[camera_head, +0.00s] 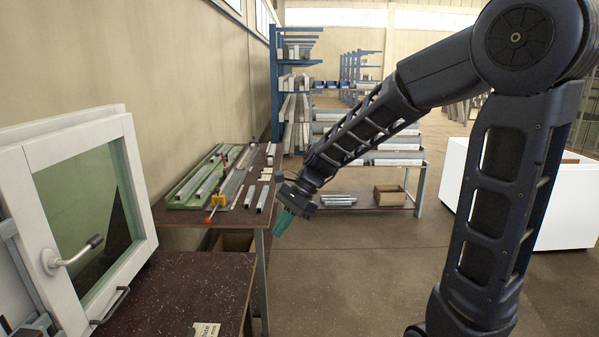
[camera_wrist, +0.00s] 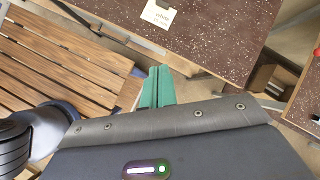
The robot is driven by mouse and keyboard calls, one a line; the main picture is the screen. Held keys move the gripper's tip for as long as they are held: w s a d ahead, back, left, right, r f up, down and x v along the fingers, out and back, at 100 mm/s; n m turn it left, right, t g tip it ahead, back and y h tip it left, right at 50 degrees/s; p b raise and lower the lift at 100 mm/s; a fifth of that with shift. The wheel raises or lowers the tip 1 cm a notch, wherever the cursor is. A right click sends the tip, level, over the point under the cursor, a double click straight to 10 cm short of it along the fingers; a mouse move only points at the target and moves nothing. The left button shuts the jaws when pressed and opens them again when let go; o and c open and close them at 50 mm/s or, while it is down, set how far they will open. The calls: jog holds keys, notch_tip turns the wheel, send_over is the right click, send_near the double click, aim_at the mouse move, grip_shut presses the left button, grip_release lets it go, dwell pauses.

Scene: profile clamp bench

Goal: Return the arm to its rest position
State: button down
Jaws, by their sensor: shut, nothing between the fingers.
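My arm reaches across the head view from the right, bent at the elbow. My gripper (camera_head: 283,222) hangs tilted downward beside the right edge of the profile bench (camera_head: 249,217). Its teal fingers are shut together with nothing between them, and they also show in the wrist view (camera_wrist: 157,88). In the head view the fingers are seen against the floor, apart from the bench.
A white-framed window (camera_head: 75,215) stands on the near dark table (camera_head: 185,287) at left. The bench bears metal profiles and a clamp with a yellow part (camera_head: 218,201). Behind are a shelf rack (camera_head: 291,95) and a low shelf with a cardboard box (camera_head: 390,195). Floor in the middle is clear.

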jog(key=s+d+r+n+t+h, duration=0.2)
jog(key=d+n, duration=0.1)
jog(key=d, duration=0.8)
jog(key=s+d+r+n+t+h, duration=0.2)
jog(key=d+n+t, duration=0.1)
jog(key=d, duration=0.8)
jog(key=s+d+r+n+t+h, duration=0.1)
jog(key=d+n, duration=0.3)
jog(key=d, duration=0.7)
jog(key=shift+s+r+t+h, duration=0.4)
jog(key=shift+r+t+h, duration=0.3)
jog(key=shift+t, duration=0.2)
